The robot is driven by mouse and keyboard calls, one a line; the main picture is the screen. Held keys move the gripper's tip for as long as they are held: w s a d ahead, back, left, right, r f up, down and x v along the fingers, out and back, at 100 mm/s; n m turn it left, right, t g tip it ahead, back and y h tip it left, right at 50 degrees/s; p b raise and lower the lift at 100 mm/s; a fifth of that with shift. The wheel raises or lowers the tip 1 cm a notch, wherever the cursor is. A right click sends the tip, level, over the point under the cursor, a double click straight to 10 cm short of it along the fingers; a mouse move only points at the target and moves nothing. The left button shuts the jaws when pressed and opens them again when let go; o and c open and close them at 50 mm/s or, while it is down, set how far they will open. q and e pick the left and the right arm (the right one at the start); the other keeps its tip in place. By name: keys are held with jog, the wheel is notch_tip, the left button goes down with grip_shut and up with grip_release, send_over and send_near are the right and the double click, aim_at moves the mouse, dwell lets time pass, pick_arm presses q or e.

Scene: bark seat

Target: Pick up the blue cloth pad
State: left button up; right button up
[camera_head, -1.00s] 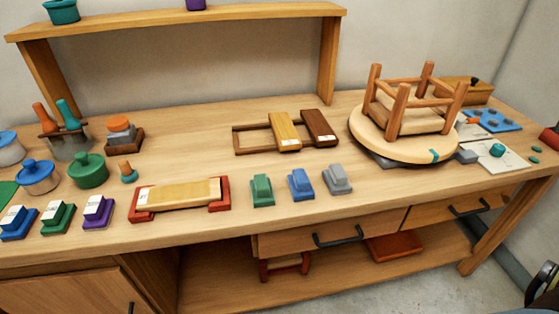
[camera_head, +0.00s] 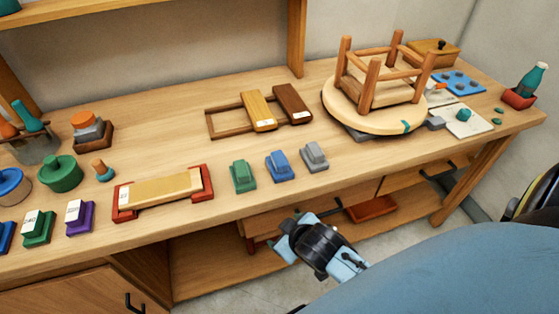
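The blue pad (camera_head: 279,166) sits on the workbench near its front edge, between a green pad (camera_head: 243,176) on its left and a grey pad (camera_head: 314,156) on its right. It has a wide base and a raised, narrower top. My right gripper (camera_head: 290,243), light blue and black, is in front of the bench, below the blue pad in the picture and apart from it. Its fingers are too small and angled to tell whether they are open. My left gripper is not in view.
A tray with red ends (camera_head: 162,191) lies left of the pads. An upturned stool (camera_head: 385,80) rests on a round seat (camera_head: 375,112) behind them to the right.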

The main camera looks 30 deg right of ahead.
jog(key=w+a+r+n+t+y, duration=0.15)
jog(key=w+r+t, duration=0.4)
jog(key=r, duration=0.75)
jog(key=w+a+r+n+t+y, duration=0.15)
jog(key=w+a+r+t, duration=0.35)
jog(key=r, duration=0.7)
jog(key=a+r+n+g+y, duration=0.55)
jog(key=n+y, duration=0.25)
jog(key=n, duration=0.3)
jog(key=a+r+n+g+y, duration=0.45)
jog(key=a+n+y, duration=0.3)
jog(key=n, duration=0.35)
jog(key=n+g+h+p, duration=0.1)
jog(key=n+g+h, duration=0.6)
jog(key=h, duration=1.1)
send_over(279, 158)
notch_tip(279, 158, down, 12)
jog(key=r+m+g, duration=0.1)
jog(key=m+g, duration=0.1)
jog(key=shift+t, duration=0.25)
jog(key=f, duration=0.7)
jog(key=shift+s+f, duration=0.2)
jog(key=shift+s, duration=0.05)
jog(key=shift+w+f, duration=0.15)
jog(key=shift+f, duration=1.4)
jog(key=shift+w+f, duration=0.1)
jog(key=shift+f, duration=1.4)
